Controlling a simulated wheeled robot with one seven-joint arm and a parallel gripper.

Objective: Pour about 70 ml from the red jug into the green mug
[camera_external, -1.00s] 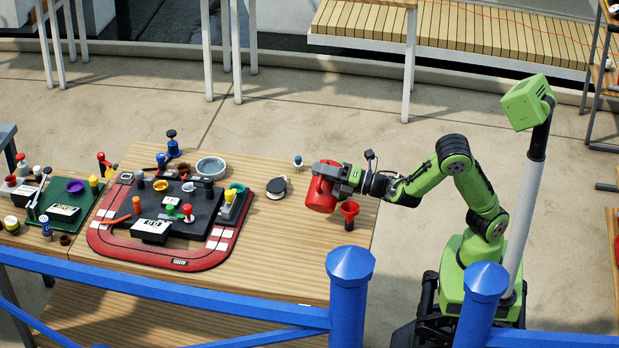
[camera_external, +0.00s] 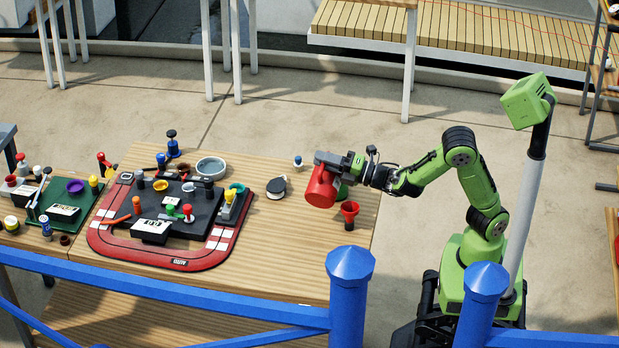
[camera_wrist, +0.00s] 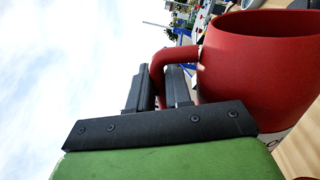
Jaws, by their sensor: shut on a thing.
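The red jug (camera_external: 321,188) is up over the right end of the wooden table, and it looks tilted. My gripper (camera_external: 345,163) is shut on its handle. In the wrist view the jug (camera_wrist: 262,75) fills the right side, with its open rim at the top, and the fingers of my gripper (camera_wrist: 160,82) close around the handle. A green thing (camera_external: 343,193), probably the green mug, shows just behind and right of the jug, below my gripper. It is mostly hidden. I cannot see the liquid inside the jug.
A red funnel-shaped cup (camera_external: 349,210) stands close by, near the table's right edge. A black-and-white round item (camera_external: 277,187) and a small blue-topped piece (camera_external: 298,162) lie to the left. A red-rimmed tray (camera_external: 105,240) with several items fills the table's middle. A blue railing (camera_external: 345,300) runs in front.

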